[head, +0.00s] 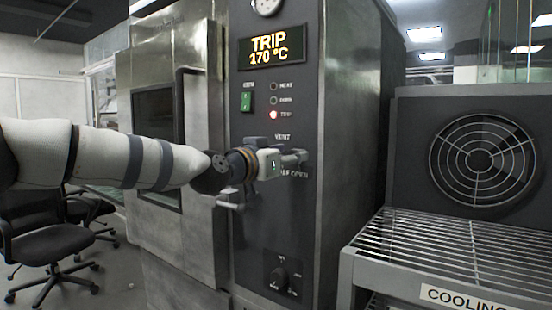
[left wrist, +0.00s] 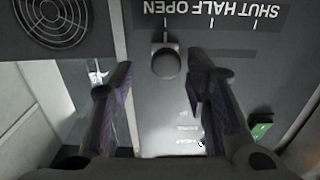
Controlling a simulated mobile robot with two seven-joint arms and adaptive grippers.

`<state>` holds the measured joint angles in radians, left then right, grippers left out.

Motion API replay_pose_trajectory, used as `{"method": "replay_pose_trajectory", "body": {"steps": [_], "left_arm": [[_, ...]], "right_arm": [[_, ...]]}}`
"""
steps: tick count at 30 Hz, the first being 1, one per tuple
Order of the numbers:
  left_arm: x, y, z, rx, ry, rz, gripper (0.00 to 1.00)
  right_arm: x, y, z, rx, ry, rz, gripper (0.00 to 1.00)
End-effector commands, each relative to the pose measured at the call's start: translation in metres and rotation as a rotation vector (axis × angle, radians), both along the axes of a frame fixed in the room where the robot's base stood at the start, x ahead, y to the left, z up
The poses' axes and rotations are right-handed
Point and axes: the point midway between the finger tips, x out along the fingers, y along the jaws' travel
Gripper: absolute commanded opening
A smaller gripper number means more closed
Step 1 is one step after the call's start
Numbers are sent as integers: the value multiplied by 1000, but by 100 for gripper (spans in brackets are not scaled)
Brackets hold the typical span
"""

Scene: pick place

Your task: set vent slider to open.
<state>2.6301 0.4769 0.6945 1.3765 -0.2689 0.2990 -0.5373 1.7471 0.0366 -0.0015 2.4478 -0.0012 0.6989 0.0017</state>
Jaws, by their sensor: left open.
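The vent slider knob (left wrist: 166,62) is a round grey knob on the dark oven panel, seen upside down in the left wrist view. It lines up with the leftmost mark there, at the OPEN end of the inverted SHUT HALF OPEN scale (left wrist: 207,9). My left gripper (left wrist: 160,68) is open, its fingers on either side of the knob with visible gaps. In the head view my left gripper (head: 294,158) is at the panel below the VENT label, hiding most of the slider and part of the lettering. My right gripper is not in view.
The oven panel (head: 258,225) carries a TRIP 170 °C display (head: 272,47), a green switch (head: 247,101), a lit red lamp (head: 273,115) and a lower dial (head: 278,279). A door handle (head: 181,115) is left. A cooling rack (head: 470,255) stands right.

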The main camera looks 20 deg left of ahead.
Motion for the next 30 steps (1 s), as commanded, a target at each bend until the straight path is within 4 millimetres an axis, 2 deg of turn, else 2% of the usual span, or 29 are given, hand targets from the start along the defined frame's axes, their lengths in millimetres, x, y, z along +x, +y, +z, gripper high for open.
{"method": "replay_pose_trajectory", "body": {"steps": [6,10,15,25,26,28,29,30], "left_arm": [[-54,19,3,-2,-5,-1,43],[-74,26,2,-1,-4,-1,43],[-83,29,1,-1,-2,-2,43],[-82,29,1,-1,-2,-2,43],[-82,28,-1,0,3,-2,43],[-82,24,-22,1,44,-7,43],[-82,20,-38,3,76,-10,43],[-85,15,-67,7,135,-15,43]], "right_arm": [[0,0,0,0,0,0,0],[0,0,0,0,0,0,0],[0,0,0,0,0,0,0],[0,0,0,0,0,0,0],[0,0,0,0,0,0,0],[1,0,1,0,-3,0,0],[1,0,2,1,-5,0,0],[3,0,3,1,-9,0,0]]}}
